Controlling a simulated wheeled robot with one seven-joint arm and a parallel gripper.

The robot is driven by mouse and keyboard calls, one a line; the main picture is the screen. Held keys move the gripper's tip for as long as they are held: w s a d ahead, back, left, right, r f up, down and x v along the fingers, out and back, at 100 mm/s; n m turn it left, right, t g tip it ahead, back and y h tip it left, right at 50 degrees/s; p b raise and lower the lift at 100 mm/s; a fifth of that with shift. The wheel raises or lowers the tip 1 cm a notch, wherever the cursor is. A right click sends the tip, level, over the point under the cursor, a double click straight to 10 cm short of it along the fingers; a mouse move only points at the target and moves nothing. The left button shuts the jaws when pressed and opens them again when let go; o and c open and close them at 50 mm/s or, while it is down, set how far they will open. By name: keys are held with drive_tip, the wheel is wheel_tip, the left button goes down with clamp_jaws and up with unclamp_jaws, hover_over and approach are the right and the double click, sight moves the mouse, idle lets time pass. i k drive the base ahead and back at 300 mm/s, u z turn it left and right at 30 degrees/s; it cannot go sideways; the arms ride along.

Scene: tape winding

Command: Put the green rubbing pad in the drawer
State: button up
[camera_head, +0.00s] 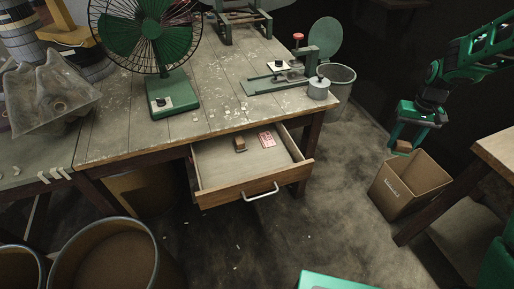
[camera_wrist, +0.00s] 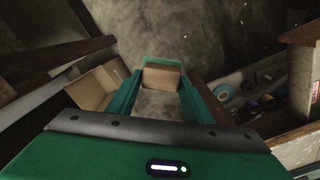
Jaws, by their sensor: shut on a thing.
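My gripper (camera_head: 403,143) is at the right, above and beside a cardboard box, shut on a small tan block. In the wrist view the block, which I take for the rubbing pad (camera_wrist: 162,77), sits between my fingertips with a green strip along its far edge. In the head view the pad (camera_head: 403,147) shows only a brownish face under my gripper. The wooden drawer (camera_head: 238,195) under the workbench is pulled open. My gripper is well to the right of it. A small brown block (camera_head: 240,144) and a red and white packet (camera_head: 266,140) lie in the drawer.
The open cardboard box (camera_head: 408,187) stands on the floor below my gripper. A table edge (camera_head: 497,150) is at the far right. The workbench (camera_head: 215,90) carries a green fan (camera_head: 165,85). Bins stand at lower left. Floor between drawer and box looks clear.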

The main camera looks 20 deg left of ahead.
sight(224, 171)
drive_tip(key=u, duration=0.05)
drive_tip(key=k, duration=1.1)
drive_tip(key=u, duration=0.55)
drive_tip(key=i, duration=1)
drive_tip(key=u, duration=0.05)
